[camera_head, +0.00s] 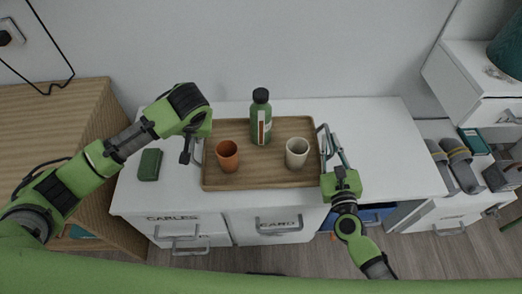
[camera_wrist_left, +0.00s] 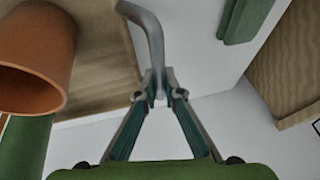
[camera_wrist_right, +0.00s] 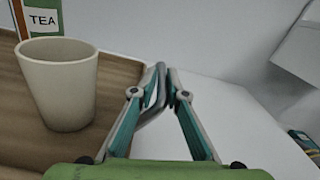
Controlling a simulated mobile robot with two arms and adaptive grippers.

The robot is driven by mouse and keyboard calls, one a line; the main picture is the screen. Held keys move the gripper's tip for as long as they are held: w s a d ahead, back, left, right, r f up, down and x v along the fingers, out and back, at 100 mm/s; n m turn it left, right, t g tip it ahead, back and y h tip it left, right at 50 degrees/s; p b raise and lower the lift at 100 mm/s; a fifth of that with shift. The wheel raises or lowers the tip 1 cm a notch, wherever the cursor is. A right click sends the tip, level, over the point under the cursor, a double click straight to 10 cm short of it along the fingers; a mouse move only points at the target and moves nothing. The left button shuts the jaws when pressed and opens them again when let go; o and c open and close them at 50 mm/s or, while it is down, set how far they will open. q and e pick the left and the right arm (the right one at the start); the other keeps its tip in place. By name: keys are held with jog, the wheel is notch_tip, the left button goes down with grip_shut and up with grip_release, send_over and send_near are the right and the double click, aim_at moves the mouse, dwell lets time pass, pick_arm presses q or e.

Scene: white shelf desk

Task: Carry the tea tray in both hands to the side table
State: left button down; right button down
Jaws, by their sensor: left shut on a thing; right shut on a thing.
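The wooden tea tray (camera_head: 262,178) is on the white desk, with a grey metal handle at each short side. On it stand an orange cup (camera_head: 228,156), a cream cup (camera_head: 297,152) and a green bottle (camera_head: 261,118) with a label; in the right wrist view the label (camera_wrist_right: 42,20) reads TEA. My left gripper (camera_head: 190,155) is shut on the tray's left handle, and the left wrist view shows its fingertips (camera_wrist_left: 158,90) around the bar. My right gripper (camera_head: 328,140) is shut on the right handle, seen between its fingertips (camera_wrist_right: 160,90) in the right wrist view. Whether the tray touches the desk is unclear.
A dark green box (camera_head: 149,164) lies on the white desk (camera_head: 385,140), left of the tray. A lower wooden side table (camera_head: 60,115) stands to the left, its visible top clear. Slippers (camera_head: 457,163) sit on a white unit at the right.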

jog(key=shift+d+r+p, duration=0.15)
jog(key=shift+r+p, duration=0.55)
jog(key=shift+r, duration=0.15)
jog(key=shift+d+r+p, duration=0.15)
jog(key=shift+r+p, duration=0.5)
jog(key=shift+r, duration=0.2)
jog(key=shift+d, duration=0.1)
